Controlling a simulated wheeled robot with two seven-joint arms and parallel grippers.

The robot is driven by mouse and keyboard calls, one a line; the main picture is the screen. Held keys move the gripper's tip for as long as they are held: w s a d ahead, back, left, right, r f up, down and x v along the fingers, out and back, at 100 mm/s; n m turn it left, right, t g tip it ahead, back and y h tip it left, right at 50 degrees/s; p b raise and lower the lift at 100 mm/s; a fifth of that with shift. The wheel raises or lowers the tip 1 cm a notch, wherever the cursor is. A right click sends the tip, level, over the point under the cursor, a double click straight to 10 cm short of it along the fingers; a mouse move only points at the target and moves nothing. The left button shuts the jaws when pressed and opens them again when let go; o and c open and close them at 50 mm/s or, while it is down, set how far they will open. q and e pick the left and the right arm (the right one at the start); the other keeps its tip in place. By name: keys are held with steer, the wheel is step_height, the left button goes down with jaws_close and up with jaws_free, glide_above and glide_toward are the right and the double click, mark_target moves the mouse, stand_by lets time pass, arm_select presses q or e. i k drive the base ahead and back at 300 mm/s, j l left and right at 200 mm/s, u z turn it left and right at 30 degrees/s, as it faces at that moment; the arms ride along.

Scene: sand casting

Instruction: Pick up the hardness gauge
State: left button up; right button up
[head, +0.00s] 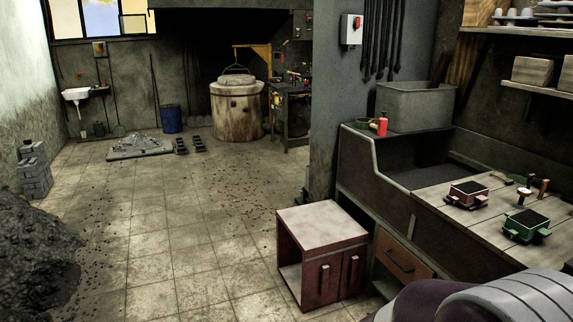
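I cannot make out a thing that is clearly the hardness gauge. Small hand tools (524,191) lie on the plank bench top (455,205) at the right, too small to tell which is which. A red bottle (382,127) stands upright on the ledge behind the bench's dark trough. Neither of my grippers is in view; only a rounded grey and purple part, probably of my arm, shows at the lower right.
A red moulding flask (467,193) and a green one (526,225) sit on the bench. A red cabinet (322,235) stands left of the bench. A dark sand heap (35,255) lies at the left. The tiled floor between (170,240) is mostly clear.

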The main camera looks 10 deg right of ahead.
mark_target(523, 192)
steer(key=i+l+z, duration=0.35)
steer(key=i, duration=0.25)
steer(key=i+z, duration=0.4)
steer(key=i, duration=0.2)
steer(key=i+j+z, duration=0.1)
steer(key=i+z, duration=0.25)
steer(key=i, duration=0.25)
steer(key=i+j+z, duration=0.4)
steer(key=i, duration=0.2)
steer(key=i+l, duration=0.05)
steer(key=l, duration=0.05)
